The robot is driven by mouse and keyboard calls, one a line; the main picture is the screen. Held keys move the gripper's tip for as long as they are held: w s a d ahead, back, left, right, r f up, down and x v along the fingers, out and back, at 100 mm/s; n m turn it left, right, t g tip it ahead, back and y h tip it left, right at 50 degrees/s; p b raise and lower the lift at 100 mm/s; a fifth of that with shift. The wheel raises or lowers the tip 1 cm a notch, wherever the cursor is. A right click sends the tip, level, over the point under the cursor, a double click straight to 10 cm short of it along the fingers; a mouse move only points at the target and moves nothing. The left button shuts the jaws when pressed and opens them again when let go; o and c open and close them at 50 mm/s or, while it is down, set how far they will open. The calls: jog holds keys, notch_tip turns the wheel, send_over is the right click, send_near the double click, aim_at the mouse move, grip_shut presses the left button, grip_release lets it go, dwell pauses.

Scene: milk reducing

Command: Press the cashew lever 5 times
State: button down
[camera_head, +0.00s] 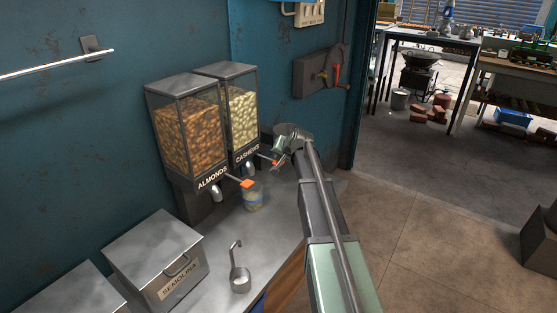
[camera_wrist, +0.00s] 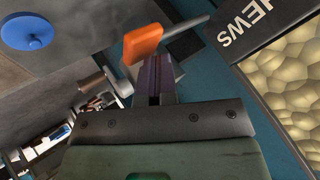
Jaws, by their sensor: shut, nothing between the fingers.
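The cashew dispenser (camera_head: 242,112), a clear box of pale nuts labelled CASHEWS, stands against the blue wall, right of the almond dispenser (camera_head: 187,130). Its lever is a metal rod with an orange tip, which shows beside my gripper in the head view (camera_head: 265,157) and large in the wrist view (camera_wrist: 143,43). My gripper (camera_wrist: 153,65) is shut and empty, its fingertips right at the orange tip. I cannot tell whether they touch it. In the head view my gripper (camera_head: 277,162) partly hides the area around the cashew spout.
The almond lever (camera_head: 246,184) sticks out close by on the left, above a small jar (camera_head: 253,198). A metal ladle (camera_head: 240,277) and a SEMOLINA box (camera_head: 157,260) stand on the counter. A blue-knobbed round item (camera_wrist: 27,30) shows in the wrist view.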

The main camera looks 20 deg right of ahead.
jog(key=shift+f+b, duration=0.3)
jog(key=shift+f, duration=0.05)
jog(key=shift+r, duration=0.2)
jog(key=shift+r+p, duration=1.55)
jog(key=shift+p, duration=0.15)
notch_tip(320, 180, up, 5)
jog(key=p, duration=0.5)
